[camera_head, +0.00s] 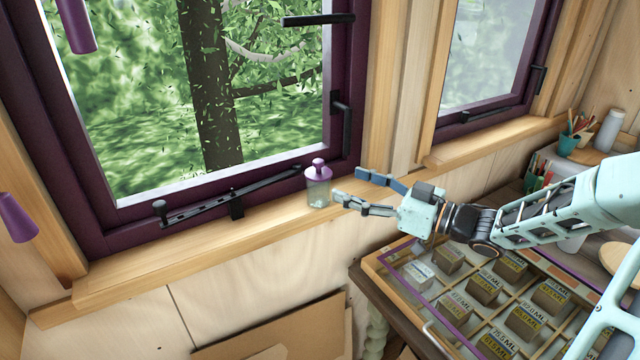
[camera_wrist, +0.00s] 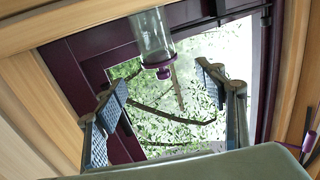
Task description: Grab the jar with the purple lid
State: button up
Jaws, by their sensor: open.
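The jar (camera_head: 318,193) is clear glass with a purple knobbed lid (camera_head: 318,169). It stands upright on the wooden window sill, in front of the purple window frame. My gripper (camera_head: 350,186) is open and empty, just to the right of the jar, with its fingers pointing left towards it. The lower finger's tip is close to the jar; I cannot tell if they touch. In the wrist view the jar (camera_wrist: 152,38) appears upside down at the top centre, beyond and between the fingertips of my gripper (camera_wrist: 160,76).
A black window stay (camera_head: 237,198) runs along the frame left of the jar. The wooden sill (camera_head: 200,240) is otherwise clear to the left. Below my arm is a glass-topped case (camera_head: 480,290) of small labelled boxes. Pencil cups (camera_head: 568,142) and a bottle (camera_head: 608,130) stand at right.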

aim_at(323, 172)
jog(key=x, duration=0.5)
jog(key=p+x, duration=0.1)
jog(key=x, duration=0.2)
jog(key=shift+w+a+r, duration=0.2)
jog(key=shift+a+r, duration=0.1)
jog(key=shift+r, duration=0.1)
jog(key=shift+w+a+f, duration=0.1)
jog(key=shift+w+a, duration=0.05)
jog(key=shift+a, duration=0.15)
jog(key=shift+c, duration=0.2)
jog(key=c, duration=1.3)
